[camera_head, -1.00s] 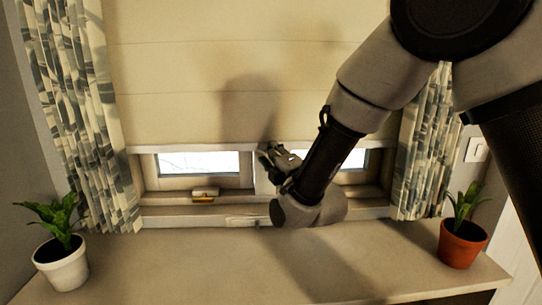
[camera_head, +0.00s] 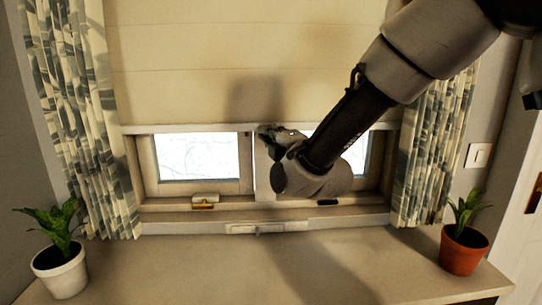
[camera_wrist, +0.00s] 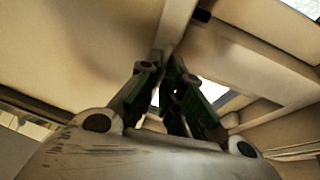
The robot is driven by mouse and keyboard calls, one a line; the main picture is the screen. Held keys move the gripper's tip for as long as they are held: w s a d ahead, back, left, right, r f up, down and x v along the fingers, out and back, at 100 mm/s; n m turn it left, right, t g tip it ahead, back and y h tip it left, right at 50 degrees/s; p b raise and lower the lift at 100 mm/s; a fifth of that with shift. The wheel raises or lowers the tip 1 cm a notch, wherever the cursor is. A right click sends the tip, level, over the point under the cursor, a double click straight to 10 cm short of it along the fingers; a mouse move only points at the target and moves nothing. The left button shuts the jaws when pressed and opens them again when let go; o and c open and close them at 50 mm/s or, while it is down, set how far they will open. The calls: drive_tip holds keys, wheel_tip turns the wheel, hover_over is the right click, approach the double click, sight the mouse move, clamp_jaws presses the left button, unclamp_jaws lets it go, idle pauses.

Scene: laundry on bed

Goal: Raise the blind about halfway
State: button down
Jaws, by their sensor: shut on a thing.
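The cream blind (camera_head: 200,75) hangs over the upper part of the window. Its pale bottom bar (camera_head: 185,128) runs level across, with the window panes (camera_head: 198,157) showing below it. My gripper (camera_head: 266,131) is at the middle of that bottom bar. In the wrist view my gripper's fingers (camera_wrist: 170,72) are close together on the bottom bar (camera_wrist: 176,28), with the blind's fabric (camera_wrist: 80,45) to the left. The exact contact between the fingertips and the bar is partly hidden by the fingers.
A white-potted plant (camera_head: 60,268) stands at the left of the sill top (camera_head: 190,270), and a terracotta-potted plant (camera_head: 463,250) at the right. Patterned curtains (camera_head: 85,120) hang on both sides. A window handle (camera_head: 205,201) sticks out on the lower frame. The middle of the sill top is clear.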

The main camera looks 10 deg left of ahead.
wheel_tip(320, 180, up, 20)
drive_tip(key=shift+r, duration=0.15)
drive_tip(key=c, duration=1.6)
unclamp_jaws()
drive_tip(key=v, duration=1.1)
drive_tip(key=shift+s+d, duration=0.2)
drive_tip(key=shift+s, duration=0.1)
